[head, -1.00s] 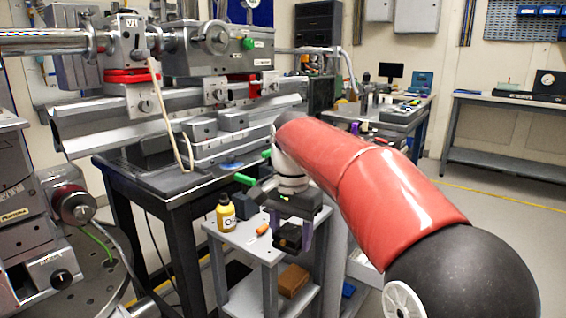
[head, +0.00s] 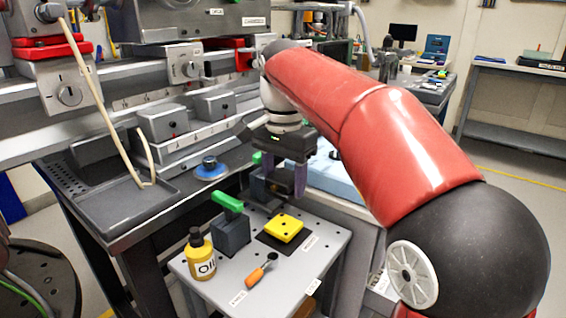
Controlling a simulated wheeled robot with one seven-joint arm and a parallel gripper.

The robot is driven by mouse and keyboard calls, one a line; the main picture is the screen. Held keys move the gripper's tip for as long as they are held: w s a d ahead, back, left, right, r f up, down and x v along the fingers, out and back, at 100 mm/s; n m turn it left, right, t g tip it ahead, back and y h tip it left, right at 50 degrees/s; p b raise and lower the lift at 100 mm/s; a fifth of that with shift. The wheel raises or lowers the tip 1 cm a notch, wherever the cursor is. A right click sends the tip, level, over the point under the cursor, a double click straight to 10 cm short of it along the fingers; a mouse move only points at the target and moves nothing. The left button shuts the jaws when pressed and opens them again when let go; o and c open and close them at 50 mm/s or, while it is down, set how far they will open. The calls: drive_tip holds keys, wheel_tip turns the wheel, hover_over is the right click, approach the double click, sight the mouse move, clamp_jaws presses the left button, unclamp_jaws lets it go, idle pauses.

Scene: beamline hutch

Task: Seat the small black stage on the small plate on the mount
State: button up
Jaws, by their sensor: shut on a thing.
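My gripper (head: 281,181), with purple fingers, is shut on the small black stage (head: 266,188). It holds the stage above the back edge of the small grey cart, close to the bench's right end. The stage is partly hidden by the fingers, and its underside does not show. I cannot pick out the small plate or its mount for certain in the head view.
On the cart top (head: 222,268) are a yellow block (head: 284,228) on a dark square, a grey block with a green handle (head: 230,228), an oil bottle (head: 200,257) and an orange-handled tool (head: 260,270). The bench holds a tray (head: 125,210) and a blue disc (head: 211,170).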

drive_tip(key=b, duration=0.1)
hover_over(283, 225)
drive_tip(key=shift+w+d+f, duration=0.1)
drive_tip(key=shift+f, duration=2.6)
drive_tip(key=shift+f+b, duration=0.6)
drive_tip(key=shift+b, duration=0.15)
drive_tip(key=shift+f, duration=0.55)
drive_tip(key=o, duration=1.3)
drive_tip(key=shift+c, duration=0.2)
wheel_tip(283, 225, up, 8)
drive_tip(key=shift+f+p, duration=0.15)
drive_tip(key=shift+p, duration=0.6)
drive_tip(key=s+d+f+n+t, duration=0.2)
drive_tip(key=s+d+f+n, duration=0.1)
drive_tip(key=s+d+f, duration=0.4)
drive_tip(key=s+d+f+n+t, duration=0.3)
drive_tip(key=s+d+f, duration=0.3)
drive_tip(key=s, duration=0.7)
drive_tip(key=shift+d+f+n+t, duration=0.3)
drive_tip(key=shift+d+f+n, duration=0.05)
drive_tip(key=shift+f+n, duration=0.4)
